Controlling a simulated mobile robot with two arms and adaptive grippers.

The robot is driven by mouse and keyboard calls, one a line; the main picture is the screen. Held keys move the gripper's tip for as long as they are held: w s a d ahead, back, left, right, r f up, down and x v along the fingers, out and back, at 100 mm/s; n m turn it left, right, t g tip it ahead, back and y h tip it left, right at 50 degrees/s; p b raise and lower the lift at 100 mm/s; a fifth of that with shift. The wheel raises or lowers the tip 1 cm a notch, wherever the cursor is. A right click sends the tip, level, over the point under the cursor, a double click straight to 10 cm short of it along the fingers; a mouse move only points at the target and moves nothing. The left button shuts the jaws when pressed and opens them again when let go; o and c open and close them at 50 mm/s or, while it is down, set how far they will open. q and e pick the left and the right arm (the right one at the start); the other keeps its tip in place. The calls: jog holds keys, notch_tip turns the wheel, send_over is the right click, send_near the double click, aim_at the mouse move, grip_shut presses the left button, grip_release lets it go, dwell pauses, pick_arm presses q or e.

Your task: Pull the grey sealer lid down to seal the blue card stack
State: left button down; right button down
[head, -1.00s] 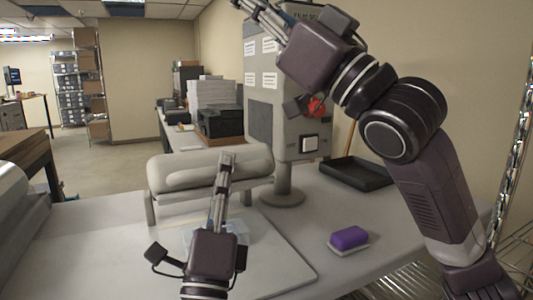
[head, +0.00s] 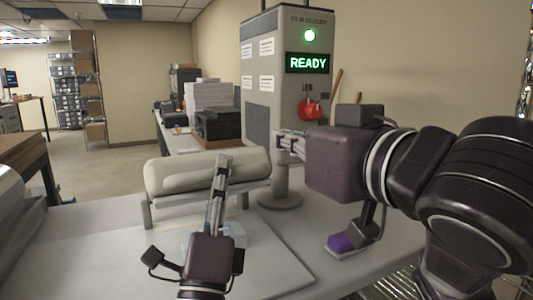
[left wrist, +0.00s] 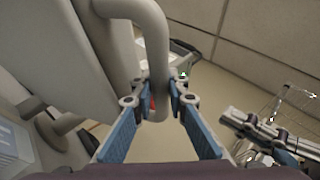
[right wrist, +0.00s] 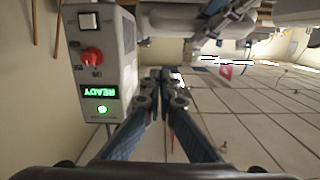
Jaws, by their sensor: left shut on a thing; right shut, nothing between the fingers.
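The grey sealer lid (head: 165,178) is raised above the table, a long rounded cover with its front side towards me. My left gripper (head: 222,162) is in front of it. In the left wrist view, its fingers (left wrist: 157,96) are shut on a curved grey bar (left wrist: 154,45), the lid's handle. The pale blue card stack (head: 200,237) lies on the board below, partly hidden by my left gripper; a bluish edge shows in the left wrist view (left wrist: 14,150). My right gripper (head: 281,142) is shut and empty, beside the film sealer machine (head: 259,92).
The machine's panel shows a green READY display (head: 308,63), a lit green lamp (head: 310,35) and a red knob (head: 311,109). A purple block (head: 342,243) lies on the table at right, under my right arm. A black printer-like box (head: 218,124) stands behind the lid.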

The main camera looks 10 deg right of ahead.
send_over(263, 168)
jog(key=w, duration=0.2)
jog(key=shift+s+a+f, duration=0.2)
jog(key=shift+s+f, duration=0.05)
jog(key=shift+f, duration=0.5)
jog(key=shift+s+d+f, duration=0.1)
jog(key=shift+s+f, duration=0.25)
jog(key=shift+f, duration=0.25)
jog(key=shift+s+d+f, duration=0.1)
jog(key=shift+s+f, duration=0.25)
jog(key=shift+f, duration=0.2)
jog(key=shift+s+f, duration=0.3)
jog(key=shift+f, duration=0.2)
